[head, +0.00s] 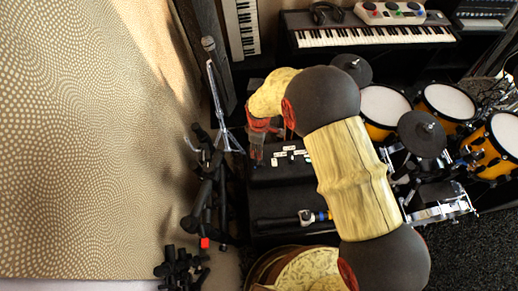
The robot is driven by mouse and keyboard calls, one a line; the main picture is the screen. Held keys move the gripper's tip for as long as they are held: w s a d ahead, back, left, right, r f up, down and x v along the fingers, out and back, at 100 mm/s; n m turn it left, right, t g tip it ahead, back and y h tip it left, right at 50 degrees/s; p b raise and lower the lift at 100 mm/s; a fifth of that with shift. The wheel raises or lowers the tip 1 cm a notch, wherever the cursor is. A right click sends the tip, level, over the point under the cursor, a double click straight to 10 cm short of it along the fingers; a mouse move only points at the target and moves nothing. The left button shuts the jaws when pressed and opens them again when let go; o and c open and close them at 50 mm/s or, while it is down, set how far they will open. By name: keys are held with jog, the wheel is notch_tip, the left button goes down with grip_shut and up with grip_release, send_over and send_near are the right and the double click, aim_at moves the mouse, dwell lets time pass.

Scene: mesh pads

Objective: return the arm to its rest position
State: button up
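My arm (350,170) reaches up from the bottom right, with pale yellow links and dark grey rounded joints. It bends at the top and its end points left and down. My gripper (258,145), with reddish parts at its base, hangs over the left end of a dark box. Its fingers are small and blurred against the dark background, so I cannot tell whether they are open or shut. I cannot make out anything held in it.
Several small white pieces (288,157) lie on the dark box right of my gripper. A microphone stand (218,105) and black stands (205,190) are on the left. Drums (385,106) stand right of my arm. A keyboard (370,36) is at the back.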

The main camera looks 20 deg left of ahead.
dwell(0.5)
jog(key=s+d+m+g+h, duration=0.1)
jog(key=s+d+m, duration=0.3)
jog(key=s+d, duration=0.1)
jog(key=s+d+r+m+t, duration=0.2)
jog(key=d+r+m, duration=0.3)
jog(key=d+r, duration=0.6)
jog(key=s+d+r+m+t, duration=0.2)
jog(key=s+d+r+m, duration=0.3)
jog(key=d+r, duration=0.6)
jog(key=s+d+r+m+t+y, duration=0.1)
jog(key=s+d+r+m, duration=0.3)
jog(key=d+r, duration=0.8)
notch_tip(320, 180, up, 8)
jog(key=shift+s+f+m+t, duration=0.25)
jog(key=shift+m+t, duration=0.35)
jog(key=shift+t, duration=0.2)
